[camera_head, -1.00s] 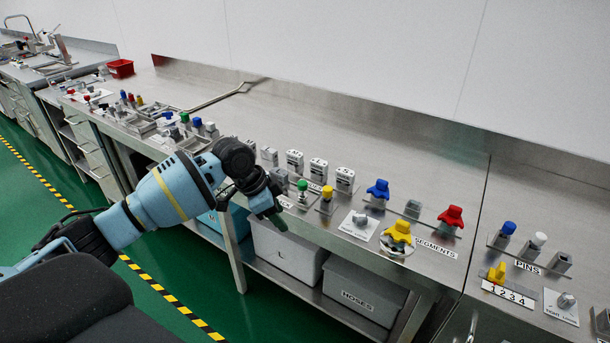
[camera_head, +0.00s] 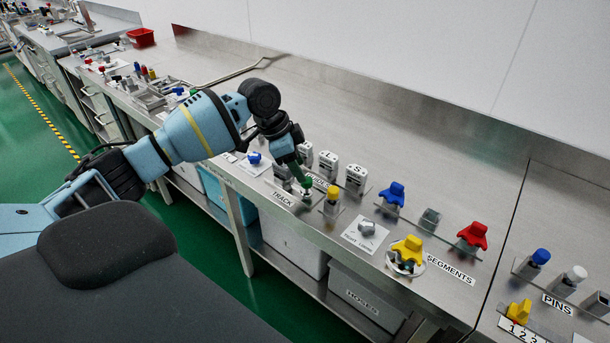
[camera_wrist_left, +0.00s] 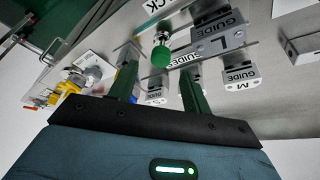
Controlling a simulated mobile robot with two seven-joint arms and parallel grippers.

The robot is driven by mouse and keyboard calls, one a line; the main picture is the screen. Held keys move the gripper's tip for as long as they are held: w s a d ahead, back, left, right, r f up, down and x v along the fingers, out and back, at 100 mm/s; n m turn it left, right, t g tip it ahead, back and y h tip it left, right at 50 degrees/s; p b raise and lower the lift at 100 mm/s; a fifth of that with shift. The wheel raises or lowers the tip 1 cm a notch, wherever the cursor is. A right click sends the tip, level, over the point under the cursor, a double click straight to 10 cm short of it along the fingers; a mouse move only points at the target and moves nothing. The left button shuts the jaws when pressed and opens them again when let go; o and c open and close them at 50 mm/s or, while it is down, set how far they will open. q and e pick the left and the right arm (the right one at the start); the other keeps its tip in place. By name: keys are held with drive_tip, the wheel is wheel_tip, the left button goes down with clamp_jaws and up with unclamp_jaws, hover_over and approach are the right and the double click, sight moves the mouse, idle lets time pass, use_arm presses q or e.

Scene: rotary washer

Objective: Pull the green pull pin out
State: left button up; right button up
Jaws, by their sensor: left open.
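The green pull pin (camera_wrist_left: 161,55) has a round green knob on a metal stem. In the left wrist view its knob shows between and just beyond the dark green fingertips of my left gripper (camera_wrist_left: 159,73). The gripper is open, with a gap on both sides of the knob and no visible contact. In the head view my left gripper (camera_head: 298,178) reaches down at the pin by the TRACK label (camera_head: 283,198), and its fingers partly cover the knob. My right gripper is not in view.
A yellow-topped pin (camera_head: 333,192) stands just right of the green one. White and grey GUIDE blocks (camera_head: 328,164) stand close behind. Blue (camera_head: 391,195), yellow (camera_head: 407,249) and red (camera_head: 473,236) knobs stand further right. The rear of the bench is clear.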

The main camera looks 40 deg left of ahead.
sight(307, 185)
use_arm(q)
drive_tip(key=shift+x, duration=2.2)
drive_tip(key=shift+w, duration=0.1)
drive_tip(key=shift+r, duration=0.15)
clamp_jaws()
